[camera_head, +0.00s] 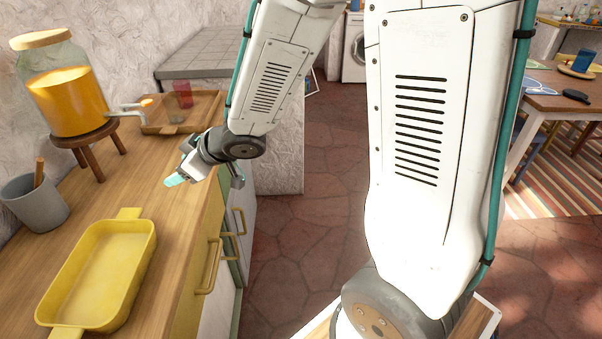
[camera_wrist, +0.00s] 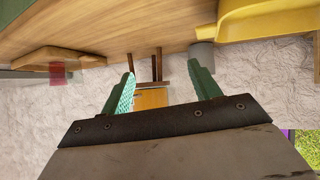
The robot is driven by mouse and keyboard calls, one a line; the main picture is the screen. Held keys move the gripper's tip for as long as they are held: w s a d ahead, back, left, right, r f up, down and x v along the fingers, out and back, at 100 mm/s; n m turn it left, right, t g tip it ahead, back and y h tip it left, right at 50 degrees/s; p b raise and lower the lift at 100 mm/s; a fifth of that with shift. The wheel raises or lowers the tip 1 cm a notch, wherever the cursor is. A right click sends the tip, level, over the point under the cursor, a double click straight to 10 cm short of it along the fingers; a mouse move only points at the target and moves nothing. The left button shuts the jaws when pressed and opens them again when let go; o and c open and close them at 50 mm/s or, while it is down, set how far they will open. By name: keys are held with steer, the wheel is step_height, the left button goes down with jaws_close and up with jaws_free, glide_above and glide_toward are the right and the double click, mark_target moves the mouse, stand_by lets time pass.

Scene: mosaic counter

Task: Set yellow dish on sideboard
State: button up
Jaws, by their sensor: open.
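The yellow dish (camera_head: 104,272) is a rectangular baking dish with a handle at each end. It sits upright and empty on the wooden top of the sideboard (camera_head: 186,211), near its front edge. In the wrist view part of the dish (camera_wrist: 262,22) shows at the upper right. My gripper (camera_head: 176,178) is above the sideboard, beyond the dish and apart from it. In the wrist view my gripper (camera_wrist: 160,90) has its two teal fingers spread with nothing between them.
A juice dispenser (camera_head: 66,100) stands on a wooden stool (camera_head: 97,152) at the back left. A grey cup (camera_head: 36,204) is beside the dish. A wooden tray (camera_head: 205,107) with a red cup (camera_head: 182,94) lies at the far end. Bare wood lies between dish and tray.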

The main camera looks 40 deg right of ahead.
steer(key=s+d+r+m+g+h, duration=0.2)
steer(key=s+d+r+m+h, duration=0.55)
steer(key=s+d, duration=0.5)
steer(key=s+r+g, duration=0.1)
steer(key=s+g, duration=0.2)
steer(key=s, duration=0.6)
steer(key=s+a+r+g+y, duration=0.1)
steer(key=s+r+g, duration=0.1)
steer(key=s, duration=0.7)
steer(key=shift+r+m+g, duration=0.25)
steer(key=shift+m+g, duration=0.2)
steer(key=shift+g, duration=0.05)
